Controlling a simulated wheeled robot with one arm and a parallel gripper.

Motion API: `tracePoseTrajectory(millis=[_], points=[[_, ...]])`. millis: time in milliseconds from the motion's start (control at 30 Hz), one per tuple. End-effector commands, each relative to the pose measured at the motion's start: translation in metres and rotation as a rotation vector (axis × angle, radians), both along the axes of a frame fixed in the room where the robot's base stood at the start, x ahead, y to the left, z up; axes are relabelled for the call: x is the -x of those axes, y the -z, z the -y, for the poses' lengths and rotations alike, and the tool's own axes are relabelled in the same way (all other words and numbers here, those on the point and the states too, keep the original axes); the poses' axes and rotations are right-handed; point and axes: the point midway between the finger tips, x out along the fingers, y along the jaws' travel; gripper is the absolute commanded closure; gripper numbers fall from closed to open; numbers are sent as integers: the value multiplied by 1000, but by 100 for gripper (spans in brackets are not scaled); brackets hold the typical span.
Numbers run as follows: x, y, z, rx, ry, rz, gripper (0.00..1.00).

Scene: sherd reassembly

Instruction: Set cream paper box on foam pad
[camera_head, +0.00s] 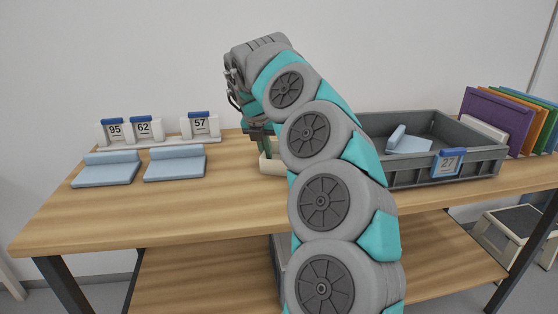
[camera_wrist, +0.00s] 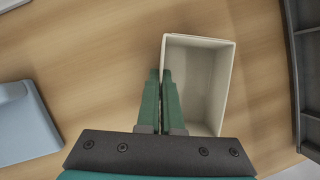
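The cream paper box (camera_head: 268,162) is open-topped and stands around the middle of the table, partly hidden behind my arm. In the wrist view the box (camera_wrist: 205,80) is empty and lies just right of my fingers. My gripper (camera_wrist: 161,74) has its green fingers close together, one on each side of the box's left wall, pinching it. I cannot tell whether the box touches the table. Two light blue pads with raised backs, a left one (camera_head: 106,172) and a right one (camera_head: 175,165), lie on the table's left side. A blue pad also shows in the wrist view (camera_wrist: 22,128).
White holders with number cards 95 (camera_head: 115,131), 62 (camera_head: 144,129) and 57 (camera_head: 200,125) stand behind the pads. A grey crate (camera_head: 430,181) tagged 27, with a light blue piece (camera_head: 408,144) inside, stands right. Colored folders (camera_head: 492,115) stand beyond it.

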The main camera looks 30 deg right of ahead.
Motion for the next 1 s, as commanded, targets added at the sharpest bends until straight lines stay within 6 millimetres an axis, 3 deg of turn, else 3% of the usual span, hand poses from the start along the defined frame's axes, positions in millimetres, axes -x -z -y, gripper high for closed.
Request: tracePoseTrajectory(millis=[433,1000], points=[[0,-3,1,1,1,-3,100],[0,-38,0,-1,1,1,100]])
